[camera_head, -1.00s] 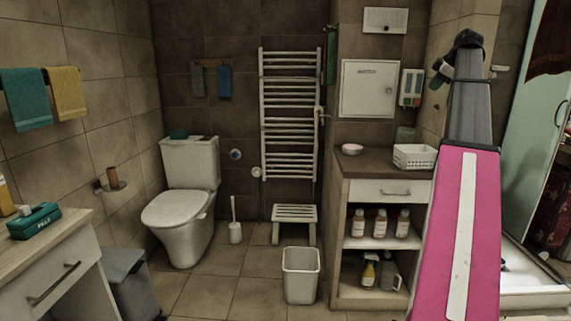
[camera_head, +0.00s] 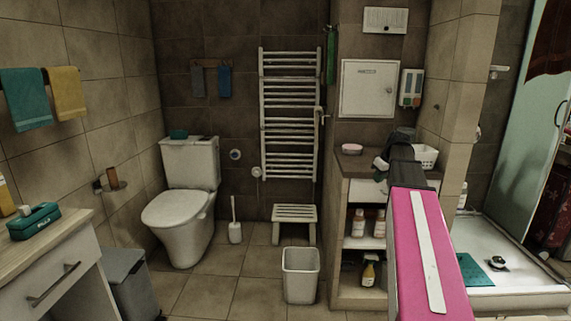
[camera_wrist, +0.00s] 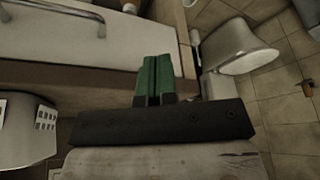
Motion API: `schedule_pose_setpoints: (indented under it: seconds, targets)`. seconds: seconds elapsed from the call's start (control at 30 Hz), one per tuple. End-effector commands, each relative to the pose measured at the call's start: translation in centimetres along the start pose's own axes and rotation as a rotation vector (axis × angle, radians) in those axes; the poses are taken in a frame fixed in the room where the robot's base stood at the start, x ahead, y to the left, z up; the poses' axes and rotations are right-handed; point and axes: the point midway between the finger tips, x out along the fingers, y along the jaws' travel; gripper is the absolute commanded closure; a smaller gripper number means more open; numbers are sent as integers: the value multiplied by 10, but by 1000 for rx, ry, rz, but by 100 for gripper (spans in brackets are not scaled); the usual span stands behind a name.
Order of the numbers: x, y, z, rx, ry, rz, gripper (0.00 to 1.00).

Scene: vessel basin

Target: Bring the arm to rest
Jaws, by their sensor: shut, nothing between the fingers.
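My arm, with a pink and white link, reaches up from the lower right of the head view. Its dark far end is in front of the shelf unit's counter, overlapping the white basket. My gripper shows in the wrist view (camera_wrist: 154,80) as two green fingers side by side, closed together with nothing between them. In the head view the fingers are too small to make out clearly.
The shelf unit (camera_head: 352,290) holds bottles; a white basket (camera_head: 427,155) stands on its counter. A bin (camera_head: 300,276), a stool (camera_head: 294,213) and a toilet (camera_head: 187,215) stand to the left. A shower tray (camera_head: 505,294) is at the right. Floor between is open.

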Motion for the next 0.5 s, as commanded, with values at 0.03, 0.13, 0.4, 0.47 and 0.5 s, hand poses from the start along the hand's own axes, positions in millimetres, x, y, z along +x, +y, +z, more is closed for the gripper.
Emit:
schedule_pose_setpoints:
  seconds: [0.03,0.13,0.4,0.47,0.5]
  targets:
    - [23,-21,12,32,-22,-8,100]
    - [61,-50,27,101,-60,-9,100]
    - [148,-131,79,274,-166,5,100]
    - [164,-150,92,311,-188,13,100]
    - [174,-162,101,334,-203,19,100]
